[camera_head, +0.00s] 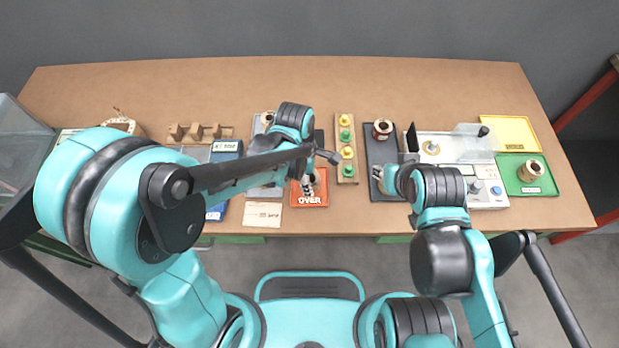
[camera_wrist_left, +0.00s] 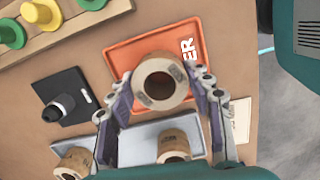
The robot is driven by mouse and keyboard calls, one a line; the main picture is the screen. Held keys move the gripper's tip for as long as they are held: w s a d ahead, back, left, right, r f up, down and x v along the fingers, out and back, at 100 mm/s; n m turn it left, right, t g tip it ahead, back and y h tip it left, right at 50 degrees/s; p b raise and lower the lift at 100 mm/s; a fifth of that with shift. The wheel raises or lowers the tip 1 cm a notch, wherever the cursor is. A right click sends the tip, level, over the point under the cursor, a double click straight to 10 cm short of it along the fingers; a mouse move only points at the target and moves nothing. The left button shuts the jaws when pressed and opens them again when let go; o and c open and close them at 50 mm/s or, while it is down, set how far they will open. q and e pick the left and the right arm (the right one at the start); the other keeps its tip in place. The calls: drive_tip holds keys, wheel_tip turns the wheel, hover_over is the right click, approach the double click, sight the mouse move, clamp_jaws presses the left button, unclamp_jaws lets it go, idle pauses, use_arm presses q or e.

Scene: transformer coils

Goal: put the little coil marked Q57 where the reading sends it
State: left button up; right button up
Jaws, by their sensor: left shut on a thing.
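My left gripper (camera_head: 308,181) is shut on a small tan coil, and its two fingers (camera_wrist_left: 163,98) flank the coil in the left wrist view. The held coil (camera_wrist_left: 161,80) shows its dark bore and is over the orange tray (camera_wrist_left: 122,56), marked "OVER" in the head view (camera_head: 310,201). I cannot tell whether it touches the tray. I cannot read Q57 on it. My right gripper (camera_head: 381,178) is by the black mat's near edge; its jaws are too small to judge.
A wooden strip (camera_head: 346,178) holds yellow and green pieces. A white instrument (camera_head: 487,198), yellow tray (camera_head: 510,131) and green tray (camera_head: 515,183) stand right.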

use_arm(q)
drive_tip(key=o, duration=1.4)
drive_tip(key=shift+f, duration=0.15)
drive_tip(key=shift+c, duration=0.2)
drive_tip(key=shift+r, duration=0.45)
wheel_tip(320, 180, up, 12)
drive_tip(key=a+f+p, duration=0.1)
drive_tip(key=a+p, duration=0.1)
drive_tip(key=p, duration=0.3)
drive_tip(key=s+a+r+m+t, duration=0.2)
drive_tip(key=a+r+m+t, duration=0.1)
drive_tip(key=a+m, duration=0.5)
drive_tip(key=s+a+r+m+t+y, duration=0.1)
drive_tip(key=s+a+r+m+t, duration=0.2)
drive_tip(key=a+m, duration=0.4)
drive_tip(key=shift+a+r+m+t, duration=0.4)
drive_tip(key=shift+m+t, duration=0.3)
drive_tip(key=shift+m, duration=0.2)
drive_tip(key=shift+s, duration=0.1)
